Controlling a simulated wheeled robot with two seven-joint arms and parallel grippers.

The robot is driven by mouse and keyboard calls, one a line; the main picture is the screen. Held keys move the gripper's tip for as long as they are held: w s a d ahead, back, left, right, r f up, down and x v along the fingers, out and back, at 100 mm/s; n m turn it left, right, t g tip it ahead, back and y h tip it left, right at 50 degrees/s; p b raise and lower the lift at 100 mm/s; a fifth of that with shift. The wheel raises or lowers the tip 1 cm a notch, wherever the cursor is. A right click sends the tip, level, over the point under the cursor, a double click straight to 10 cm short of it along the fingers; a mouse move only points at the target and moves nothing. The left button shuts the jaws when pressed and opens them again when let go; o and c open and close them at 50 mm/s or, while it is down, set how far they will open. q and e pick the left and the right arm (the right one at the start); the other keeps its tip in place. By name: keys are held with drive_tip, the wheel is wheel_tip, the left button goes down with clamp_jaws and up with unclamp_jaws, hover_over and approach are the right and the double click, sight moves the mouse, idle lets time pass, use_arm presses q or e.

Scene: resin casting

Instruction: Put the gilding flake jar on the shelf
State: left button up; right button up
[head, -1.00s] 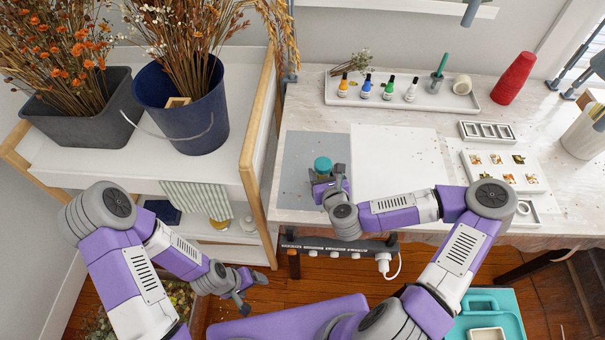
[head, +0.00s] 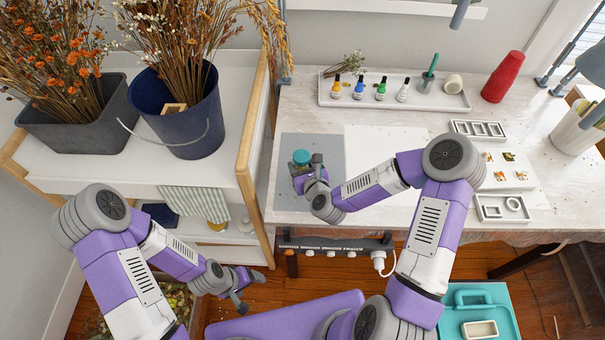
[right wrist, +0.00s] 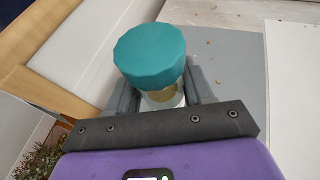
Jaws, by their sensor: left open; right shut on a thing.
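The gilding flake jar (head: 301,157), with a teal lid and a clear body, is in my right gripper (head: 306,174) over the left part of the grey mat. The right wrist view shows the lid (right wrist: 149,55) upright between the two fingers, which are shut on the body. I cannot tell how high its base is above the mat. My left gripper (head: 252,292) is open and empty, low in front of the shelf unit. The white shelf unit (head: 85,165) with wooden posts stands left of the table; its lower boards are partly hidden by my left arm.
A grey planter (head: 75,125) and a blue bucket (head: 185,135) of dried flowers fill much of the shelf top. A striped cloth (head: 195,203) hangs in front of a lower level. A wooden post (head: 255,125) stands between shelf and table. A bottle tray (head: 330,102) is at the table's back.

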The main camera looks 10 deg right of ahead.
drive_tip(key=shift+f, duration=1.85)
drive_tip(key=shift+b, duration=0.35)
drive_tip(key=shift+s+f, duration=0.1)
drive_tip(key=shift+f, duration=0.1)
drive_tip(key=o, duration=1.1)
drive_tip(key=shift+c, duration=0.2)
drive_tip(key=shift+r, duration=0.1)
